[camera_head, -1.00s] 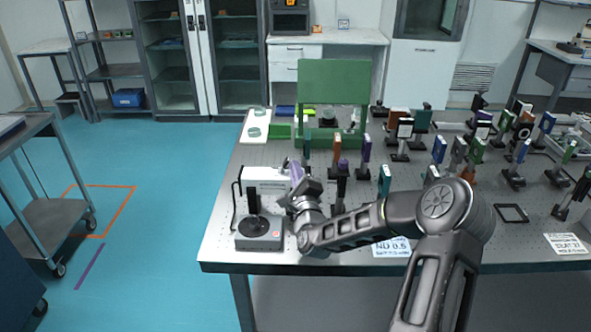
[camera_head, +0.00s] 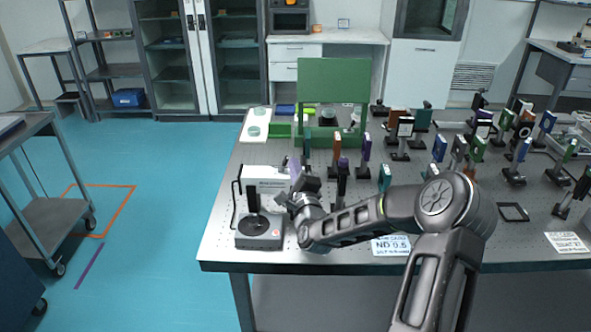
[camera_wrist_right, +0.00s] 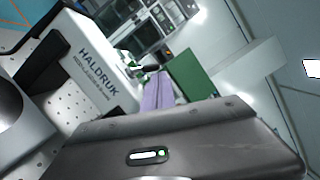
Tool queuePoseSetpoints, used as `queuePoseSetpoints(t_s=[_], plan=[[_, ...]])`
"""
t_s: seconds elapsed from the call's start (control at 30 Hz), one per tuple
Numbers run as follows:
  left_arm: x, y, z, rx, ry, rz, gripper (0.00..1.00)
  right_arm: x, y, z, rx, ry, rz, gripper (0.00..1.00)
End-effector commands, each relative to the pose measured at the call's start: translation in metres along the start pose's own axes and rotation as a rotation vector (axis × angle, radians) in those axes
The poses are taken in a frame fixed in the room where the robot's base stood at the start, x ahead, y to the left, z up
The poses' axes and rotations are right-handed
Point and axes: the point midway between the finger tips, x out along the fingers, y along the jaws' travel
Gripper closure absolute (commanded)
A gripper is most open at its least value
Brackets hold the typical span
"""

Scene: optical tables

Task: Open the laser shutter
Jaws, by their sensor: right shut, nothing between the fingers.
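A white housing (camera_head: 264,180) stands at the left front of the optical table, by a black post on a grey base with a dark disc (camera_head: 259,232). In the right wrist view the housing (camera_wrist_right: 92,62) bears the name HALDRUK. I cannot pick out the shutter for certain. My right gripper (camera_head: 296,170) is beside the right end of the housing. Its lilac fingers (camera_wrist_right: 158,92) are shut together with nothing between them, pointing away past the housing. I cannot tell whether they touch anything. My left gripper is not in view.
The perforated table (camera_head: 225,215) carries several optic mounts on posts at the right. A green panel (camera_head: 333,80) stands behind. A card marked ND 0.5 (camera_head: 391,246) lies near the front edge. A black square frame (camera_head: 513,212) lies farther right. Table surface at the left is mostly clear.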

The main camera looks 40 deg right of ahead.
Motion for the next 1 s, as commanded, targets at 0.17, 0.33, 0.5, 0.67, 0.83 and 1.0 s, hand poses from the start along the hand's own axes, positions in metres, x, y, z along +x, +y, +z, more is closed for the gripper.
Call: queuePoseSetpoints(t_s=[0.17, 0.33, 0.5, 0.67, 0.83, 1.0], plan=[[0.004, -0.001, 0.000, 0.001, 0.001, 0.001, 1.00, 0.001, -0.002, 0.004, -0.064, -0.002, 0.014, 1.00], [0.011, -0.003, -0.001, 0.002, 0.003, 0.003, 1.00, 0.002, -0.003, 0.009, -0.174, -0.005, 0.041, 1.00], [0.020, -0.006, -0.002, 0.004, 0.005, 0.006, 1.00, 0.003, -0.006, 0.015, -0.326, -0.005, 0.077, 1.00], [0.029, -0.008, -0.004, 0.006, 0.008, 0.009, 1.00, 0.005, -0.007, 0.022, -0.473, -0.005, 0.114, 1.00], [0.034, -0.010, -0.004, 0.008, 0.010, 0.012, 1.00, 0.007, -0.008, 0.028, -0.614, -0.002, 0.151, 1.00], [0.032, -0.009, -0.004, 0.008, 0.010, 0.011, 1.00, 0.006, -0.009, 0.026, -0.608, 0.000, 0.152, 1.00]])
